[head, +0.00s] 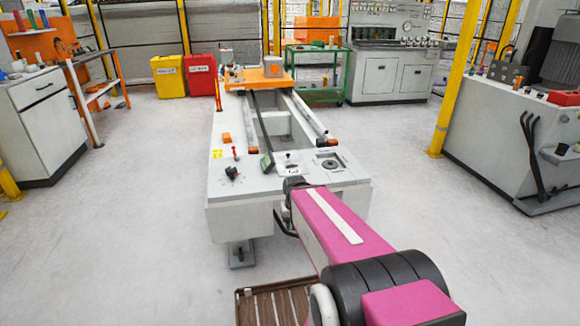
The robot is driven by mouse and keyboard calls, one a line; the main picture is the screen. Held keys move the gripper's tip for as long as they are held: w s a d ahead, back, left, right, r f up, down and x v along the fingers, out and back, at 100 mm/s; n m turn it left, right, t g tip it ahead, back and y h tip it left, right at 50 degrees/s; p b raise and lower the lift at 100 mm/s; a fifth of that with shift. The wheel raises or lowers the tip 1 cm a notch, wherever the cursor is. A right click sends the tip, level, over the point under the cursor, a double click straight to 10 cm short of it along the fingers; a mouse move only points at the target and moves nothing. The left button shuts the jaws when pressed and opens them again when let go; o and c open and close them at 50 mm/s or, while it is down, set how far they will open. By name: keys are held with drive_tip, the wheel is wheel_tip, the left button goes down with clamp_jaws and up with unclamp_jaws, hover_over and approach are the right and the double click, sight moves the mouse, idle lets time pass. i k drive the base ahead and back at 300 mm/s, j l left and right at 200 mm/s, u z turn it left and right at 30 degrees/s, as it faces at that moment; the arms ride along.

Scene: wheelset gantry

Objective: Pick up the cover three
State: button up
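I cannot tell which thing is cover three; no label for it is readable. Small parts lie on the near end of the long grey gantry bench (232,206). They include a dark round part (330,164) in a square plate at the right, a small white-and-black part (291,167) left of it, and a dark knob-like part (232,173) at the left. My pink arm reaches forward from the lower right to the bench's near edge. My gripper is hidden behind or below the arm's far end, so its fingers do not show.
A brown slatted tray (272,306) is at the bottom, partly behind my arm. An orange carriage (258,78) sits on the bench's far end. A white cabinet (50,122) stands left and a grey machine (500,128) right. The floor on both sides is clear.

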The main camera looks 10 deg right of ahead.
sight(289, 164)
drive_tip(key=z, duration=0.95)
drive_tip(key=i+l+z, duration=0.25)
drive_tip(key=i+z, duration=0.15)
drive_tip(key=i, duration=0.25)
drive_tip(key=i+z, duration=0.4)
drive_tip(key=i, duration=2.35)
drive_tip(key=i+u, duration=0.15)
drive_tip(key=i, duration=0.45)
drive_tip(key=i+l+u, duration=0.15)
drive_tip(key=i, duration=0.4)
drive_tip(key=i+l+u, duration=0.15)
drive_tip(key=i, duration=0.4)
drive_tip(key=l+u, duration=0.1)
drive_tip(key=u, duration=3.85)
drive_tip(key=i+u, duration=0.15)
drive_tip(key=u, duration=0.2)
drive_tip(key=i, duration=0.85)
